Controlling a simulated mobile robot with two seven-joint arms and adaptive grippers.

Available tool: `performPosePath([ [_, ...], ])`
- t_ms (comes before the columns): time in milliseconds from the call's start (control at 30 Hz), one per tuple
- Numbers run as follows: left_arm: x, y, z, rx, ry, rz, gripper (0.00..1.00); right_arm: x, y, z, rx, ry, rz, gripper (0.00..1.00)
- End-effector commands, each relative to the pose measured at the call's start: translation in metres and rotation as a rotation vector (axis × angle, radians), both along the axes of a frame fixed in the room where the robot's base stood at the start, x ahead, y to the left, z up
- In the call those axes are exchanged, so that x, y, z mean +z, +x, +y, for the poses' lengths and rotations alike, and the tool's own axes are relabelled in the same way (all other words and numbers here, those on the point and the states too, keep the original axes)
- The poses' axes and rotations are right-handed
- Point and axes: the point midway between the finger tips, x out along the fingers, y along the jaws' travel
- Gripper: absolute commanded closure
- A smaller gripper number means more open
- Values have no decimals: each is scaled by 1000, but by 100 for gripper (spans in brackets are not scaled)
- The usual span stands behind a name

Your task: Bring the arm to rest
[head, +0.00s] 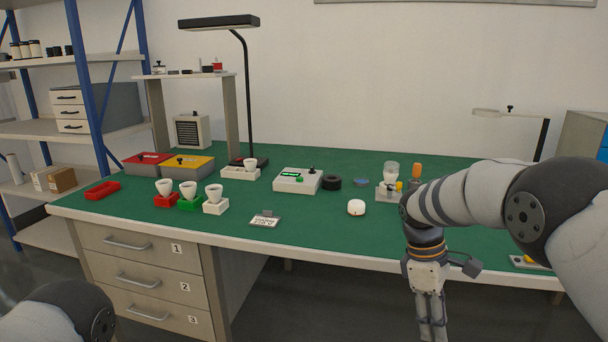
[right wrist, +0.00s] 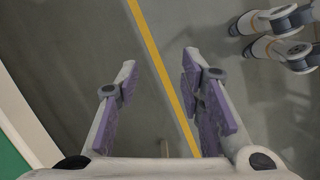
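My right arm comes in from the right in the head view. Its gripper (head: 432,328) hangs down in front of the table's front edge, with the fingertips near the bottom of the picture. In the right wrist view the two fingers with purple pads (right wrist: 158,72) stand apart, with only the grey floor and a yellow line between them. It is open and empty. Of my left arm, only a rounded link shows at the lower left of the head view; the left gripper is out of view.
The green table (head: 320,222) stands in front of me. A white puck (head: 356,207), a tester box (head: 297,181) and a tall black lamp (head: 247,90) stand further along. A drawer unit (head: 150,275) is below left.

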Motion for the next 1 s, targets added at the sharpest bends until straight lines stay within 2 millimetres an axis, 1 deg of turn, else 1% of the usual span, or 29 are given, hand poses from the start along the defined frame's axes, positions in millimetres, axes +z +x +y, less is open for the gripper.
performPosePath([
  [33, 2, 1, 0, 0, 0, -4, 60, -34, -19, 1, -37, 18, 6, 65],
  [67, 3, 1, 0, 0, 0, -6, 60, -56, -32, 3, -65, 31, 5, 65],
  [100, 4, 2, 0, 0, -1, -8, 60, -85, -51, 6, -108, 48, 1, 65],
  [167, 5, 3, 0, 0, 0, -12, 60, -125, -86, 10, -181, 73, -5, 65],
  [200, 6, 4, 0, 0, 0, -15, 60, -148, -113, 12, -237, 86, -8, 65],
  [267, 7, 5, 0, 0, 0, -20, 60, -177, -157, 17, -326, 103, -13, 65],
  [300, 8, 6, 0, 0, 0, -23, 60, -193, -189, 19, -390, 110, -16, 65],
  [367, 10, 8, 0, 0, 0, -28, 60, -208, -240, 22, -495, 113, -22, 65],
  [400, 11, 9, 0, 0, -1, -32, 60, -214, -274, 24, -566, 111, -26, 65],
  [467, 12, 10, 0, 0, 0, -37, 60, -214, -324, 25, -673, 98, -35, 65],
  [500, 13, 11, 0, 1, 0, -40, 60, -210, -353, 25, -737, 87, -41, 65],
  [600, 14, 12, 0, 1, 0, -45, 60, -192, -408, 24, -870, 52, -63, 65],
  [633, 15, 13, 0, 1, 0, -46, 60, -186, -419, 23, -898, 43, -70, 65],
  [700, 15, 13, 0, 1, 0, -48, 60, -176, -437, 22, -946, 27, -81, 65],
  [767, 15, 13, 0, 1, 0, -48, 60, -170, -444, 22, -966, 21, -89, 65],
  [1000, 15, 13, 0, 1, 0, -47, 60, -169, -446, 21, -975, 18, -94, 65],
])
